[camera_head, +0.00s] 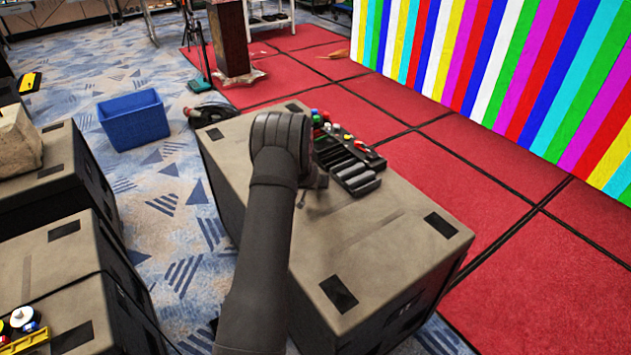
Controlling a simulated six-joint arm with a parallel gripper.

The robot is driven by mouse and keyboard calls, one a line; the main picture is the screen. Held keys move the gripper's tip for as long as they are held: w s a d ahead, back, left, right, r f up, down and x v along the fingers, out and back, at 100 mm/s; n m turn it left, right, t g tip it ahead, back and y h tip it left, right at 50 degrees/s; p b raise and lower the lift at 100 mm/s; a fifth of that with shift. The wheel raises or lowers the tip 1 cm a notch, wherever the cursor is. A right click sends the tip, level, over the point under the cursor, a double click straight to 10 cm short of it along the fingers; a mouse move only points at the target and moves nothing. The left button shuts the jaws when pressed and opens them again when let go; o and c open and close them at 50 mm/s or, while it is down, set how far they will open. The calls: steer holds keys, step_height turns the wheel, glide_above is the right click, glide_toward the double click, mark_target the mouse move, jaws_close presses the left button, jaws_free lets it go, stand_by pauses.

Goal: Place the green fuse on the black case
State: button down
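A dark case-like unit (361,186) with several raised black bars lies on the large grey-brown crate (395,255). Small coloured pieces sit along its far side, among them a green one (316,119) at its far left end; I cannot tell for sure that this is the green fuse. My dark arm reaches up from the bottom of the picture over the crate. My gripper (312,186) is just left of the dark unit, mostly hidden behind my wrist. Its fingers and anything between them cannot be made out.
A blue bin (134,119) stands on the patterned carpet. More crates (62,265) stand at the left, one bearing a yellow holder (24,341) with coloured parts. A striped video wall (500,70) rises behind red flooring. The crate's near right top is clear.

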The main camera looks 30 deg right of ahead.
steer(key=shift+f, duration=0.15)
steer(key=c, duration=1.4)
jaws_free()
steer(key=shift+c, duration=0.2)
steer(key=shift+s+r, duration=0.1)
steer(key=shift+r, duration=0.2)
steer(key=shift+v, duration=1.55)
steer(key=v, duration=0.7)
steer(key=shift+s+a+r, duration=0.15)
steer(key=shift+a+r, duration=0.05)
steer(key=shift+r, duration=0.1)
steer(key=shift+o, duration=0.6)
steer(key=shift+s+a+r, duration=0.2)
steer(key=shift+a+r, duration=0.05)
